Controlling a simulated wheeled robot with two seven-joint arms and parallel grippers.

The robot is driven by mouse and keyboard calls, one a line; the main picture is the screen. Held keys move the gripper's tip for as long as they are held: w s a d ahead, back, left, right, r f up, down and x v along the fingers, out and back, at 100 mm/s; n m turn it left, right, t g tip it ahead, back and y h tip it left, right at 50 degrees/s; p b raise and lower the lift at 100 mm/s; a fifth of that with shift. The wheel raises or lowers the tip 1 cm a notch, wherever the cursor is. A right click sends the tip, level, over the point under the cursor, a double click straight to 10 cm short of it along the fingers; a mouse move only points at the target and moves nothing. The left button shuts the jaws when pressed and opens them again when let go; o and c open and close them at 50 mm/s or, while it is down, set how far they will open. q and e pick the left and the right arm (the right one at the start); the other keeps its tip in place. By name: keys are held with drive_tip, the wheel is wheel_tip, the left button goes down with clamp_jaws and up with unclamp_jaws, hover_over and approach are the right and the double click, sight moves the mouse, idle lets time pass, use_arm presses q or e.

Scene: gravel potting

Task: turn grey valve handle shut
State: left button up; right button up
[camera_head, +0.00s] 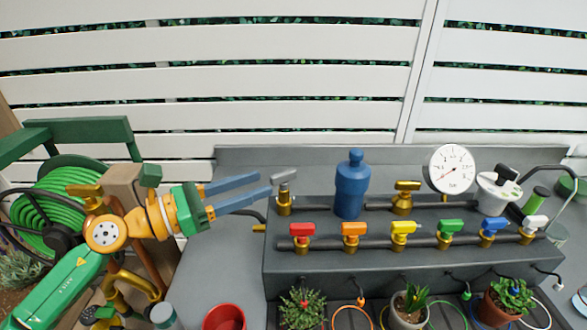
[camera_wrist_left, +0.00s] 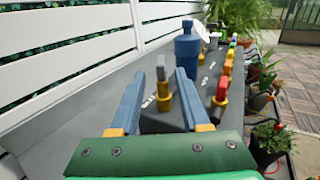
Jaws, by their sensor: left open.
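The grey valve handle (camera_head: 284,177) tops a brass valve body (camera_head: 285,204) at the left end of the grey bench's raised step. Its free end points left, toward my left gripper. My left gripper (camera_head: 266,184) is open, its two blue fingers reaching in from the left, with the tips close to the handle. In the left wrist view the grey handle (camera_wrist_left: 160,68) shows between the open fingertips (camera_wrist_left: 159,73), with the brass valve (camera_wrist_left: 163,100) below it. I cannot tell whether the fingers touch the handle. My right gripper is out of view.
A blue canister (camera_head: 352,185) stands just right of the valve. A front row holds several coloured valves, the red one (camera_head: 302,231) nearest. A pressure gauge (camera_head: 451,168) is farther right. Potted plants (camera_head: 303,308) line the front, and a white slatted fence (camera_head: 290,80) closes the back.

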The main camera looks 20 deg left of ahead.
sight(270, 181)
use_arm(q)
drive_tip(key=p+x, duration=0.2)
drive_tip(key=x, duration=0.1)
drive_tip(key=p+x, duration=0.1)
drive_tip(key=x, duration=0.1)
drive_tip(key=shift+w+d+r, duration=0.1)
drive_tip(key=shift+r, duration=0.2)
drive_tip(key=shift+w+d+f, duration=0.3)
drive_tip(key=shift+w+d, duration=0.15)
drive_tip(key=shift+c, duration=0.2)
clamp_jaws()
